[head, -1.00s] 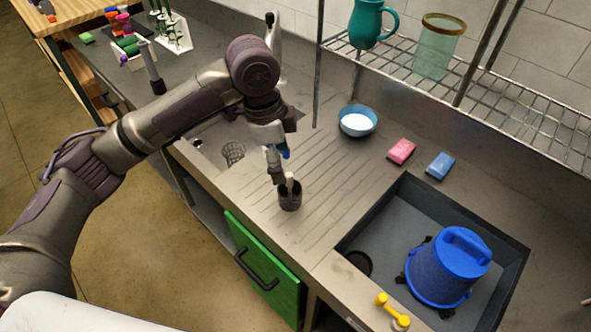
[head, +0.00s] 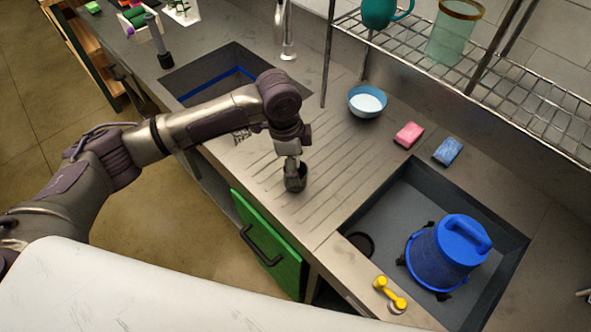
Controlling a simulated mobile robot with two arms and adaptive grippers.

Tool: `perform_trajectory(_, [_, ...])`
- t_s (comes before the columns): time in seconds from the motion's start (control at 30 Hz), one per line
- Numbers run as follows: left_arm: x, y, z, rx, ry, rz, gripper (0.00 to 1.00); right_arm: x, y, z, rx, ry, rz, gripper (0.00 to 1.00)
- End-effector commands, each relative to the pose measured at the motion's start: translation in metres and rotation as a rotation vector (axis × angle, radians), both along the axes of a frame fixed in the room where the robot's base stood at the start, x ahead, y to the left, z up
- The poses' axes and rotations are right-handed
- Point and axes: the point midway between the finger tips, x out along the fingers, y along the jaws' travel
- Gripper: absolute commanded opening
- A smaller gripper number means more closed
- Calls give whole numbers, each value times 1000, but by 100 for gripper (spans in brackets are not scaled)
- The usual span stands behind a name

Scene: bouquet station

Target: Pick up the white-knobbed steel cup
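The steel cup (head: 296,183) is a small dark-grey vessel standing on the ridged drainboard left of the right-hand basin. My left arm comes in from the left, and its gripper (head: 293,165) points down directly over the cup, with its fingers at the cup's mouth. The white knob is hidden behind the gripper now. The fingertips are too small and covered to tell whether they are open or closed on the knob. The cup appears to stand on the counter. My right gripper is not in view.
A blue bucket (head: 449,253) stands in that basin. A yellow-handled tap (head: 388,292) is at its front edge. A wire shelf (head: 470,80) overhangs the back.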

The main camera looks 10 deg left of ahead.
Motion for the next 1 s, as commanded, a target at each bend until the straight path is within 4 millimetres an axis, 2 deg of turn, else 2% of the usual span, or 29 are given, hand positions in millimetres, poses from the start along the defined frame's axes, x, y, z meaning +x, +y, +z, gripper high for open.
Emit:
perform_trajectory(0.03, [-1, -1, -6, 1, 4, 2, 80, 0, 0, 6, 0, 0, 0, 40])
perform_trajectory(0.2, [0, -3, -23, 2, 0, -1, 80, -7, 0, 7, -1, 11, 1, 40])
perform_trajectory(0.43, [0, -3, -25, 1, -1, -1, 80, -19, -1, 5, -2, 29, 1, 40])
perform_trajectory(0.77, [0, -3, -24, 1, -1, -1, 25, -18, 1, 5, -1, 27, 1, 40])
perform_trajectory(1.0, [1, -3, -23, 0, -2, 0, 24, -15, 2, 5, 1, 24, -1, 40])
